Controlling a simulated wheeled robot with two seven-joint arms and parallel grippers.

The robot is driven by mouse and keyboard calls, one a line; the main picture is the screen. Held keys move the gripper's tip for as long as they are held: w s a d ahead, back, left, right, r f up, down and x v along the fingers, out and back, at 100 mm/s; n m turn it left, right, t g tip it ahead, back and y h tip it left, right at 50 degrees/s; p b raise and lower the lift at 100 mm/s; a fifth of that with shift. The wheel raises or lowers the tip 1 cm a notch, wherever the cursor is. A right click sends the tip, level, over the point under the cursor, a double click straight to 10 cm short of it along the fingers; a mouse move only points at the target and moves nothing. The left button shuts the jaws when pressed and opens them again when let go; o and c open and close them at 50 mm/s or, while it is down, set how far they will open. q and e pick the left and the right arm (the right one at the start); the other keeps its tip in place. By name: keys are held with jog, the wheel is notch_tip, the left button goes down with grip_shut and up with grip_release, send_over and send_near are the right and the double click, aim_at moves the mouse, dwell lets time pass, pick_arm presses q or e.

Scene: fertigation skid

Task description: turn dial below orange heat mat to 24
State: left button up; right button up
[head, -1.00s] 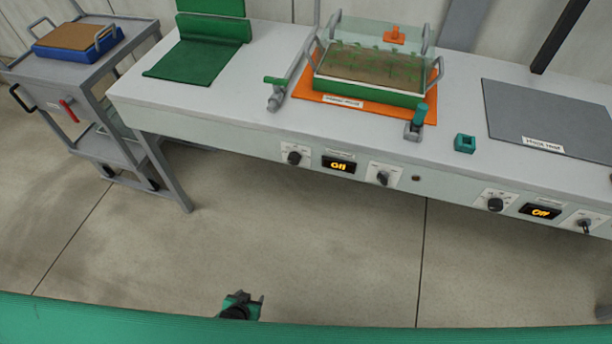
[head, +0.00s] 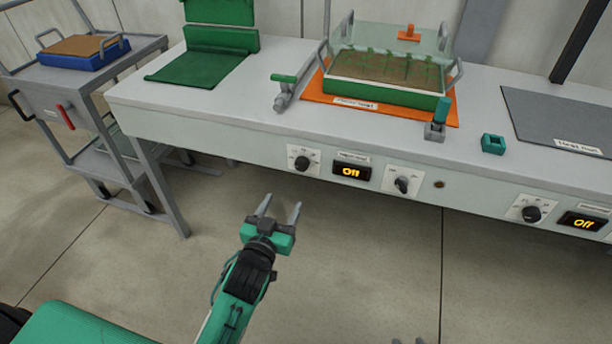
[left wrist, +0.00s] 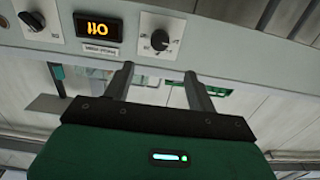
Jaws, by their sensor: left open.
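The orange heat mat (head: 440,115) lies on the bench under a green planted tray (head: 385,95). My left gripper (head: 282,205) is open and empty, apart from and below the left dial. In the upside-down left wrist view, the left dial (left wrist: 158,40) is beyond the open fingers, beside the display (left wrist: 98,27); the right dial (left wrist: 32,20) is at the edge. Only faint grey tips, possibly my right gripper (head: 410,340), show at the bottom edge.
A grey cart (head: 65,85) stands at the left. A teal block (head: 493,144) sits near the bench edge. The floor before the bench is clear.

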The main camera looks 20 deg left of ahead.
aim_at(300, 168)
pick_arm(q)
jog(key=w, duration=0.6)
jog(key=w+b, duration=0.1)
jog(key=w, duration=0.6)
jog(key=shift+w+d+f, duration=0.1)
jog(key=shift+w+d, duration=0.1)
jog(key=shift+w, duration=0.1)
pick_arm(e)
jog(key=a+t, duration=0.1)
jog(key=w+a+t+y, duration=0.1)
jog(key=a, duration=0.1)
jog(key=shift+r, duration=0.1)
pick_arm(q)
jog(key=c, duration=1)
